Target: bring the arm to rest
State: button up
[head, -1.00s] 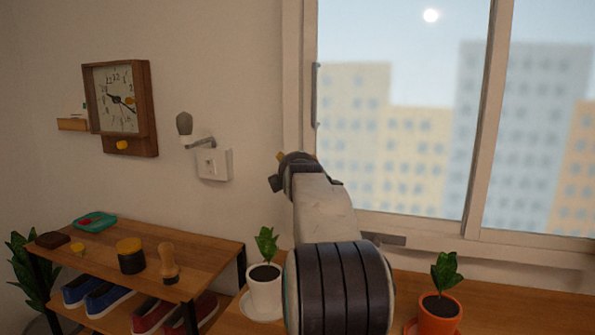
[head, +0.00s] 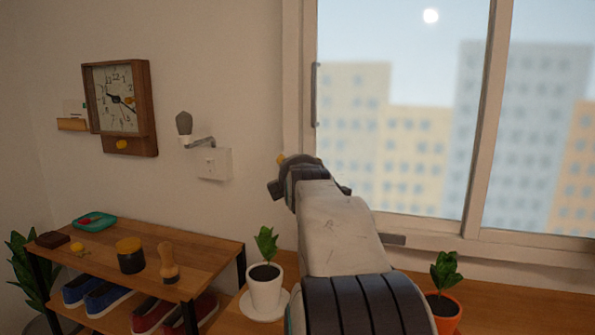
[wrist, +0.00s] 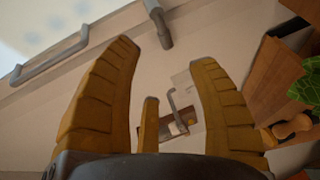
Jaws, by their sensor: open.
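My arm rises from the bottom of the head view, over the wooden counter and in front of the window's lower left corner. My gripper (head: 280,160) is at its far end and mostly hidden behind the wrist; only a bit of yellow finger shows. In the wrist view my gripper (wrist: 165,85) has its yellow fingers spread wide apart, with nothing between them. The fingers point toward the wall and window frame, and they touch nothing that I can see.
A white-potted plant (head: 265,287) and an orange-potted plant (head: 443,300) stand on the counter on either side of my arm. A wall switch box (head: 214,163), a lamp (head: 184,124) and a clock (head: 120,105) are left. A shoe rack (head: 205,247) stands lower left.

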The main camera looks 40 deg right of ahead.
dwell(0.3)
jog(key=s+a+f+m+g+y+p, duration=0.15)
jog(key=a+p, duration=0.25)
jog(key=a, duration=0.4)
jog(key=s+a+f+m+g+y+p, duration=0.1)
jog(key=s+a+y+p, duration=0.25)
jog(key=a, duration=0.35)
jog(key=s+a+f+m+g+y+p, duration=0.1)
jog(key=a+f+m+y+p, duration=0.1)
jog(key=a+p, duration=0.45)
jog(key=s+a+f+m+g+y+p, duration=0.1)
jog(key=s+a+f+m+g+p, duration=0.1)
jog(key=s+a, duration=0.4)
jog(key=s+a+f+m+g+y+p, duration=0.2)
jog(key=s+a, duration=0.4)
jog(key=s, duration=0.5)
jog(key=shift+s+a+f+g+p, duration=0.2)
jog(key=shift+a+g+p, duration=0.2)
jog(key=shift+g+p, duration=0.55)
jog(key=shift+d+r, duration=0.1)
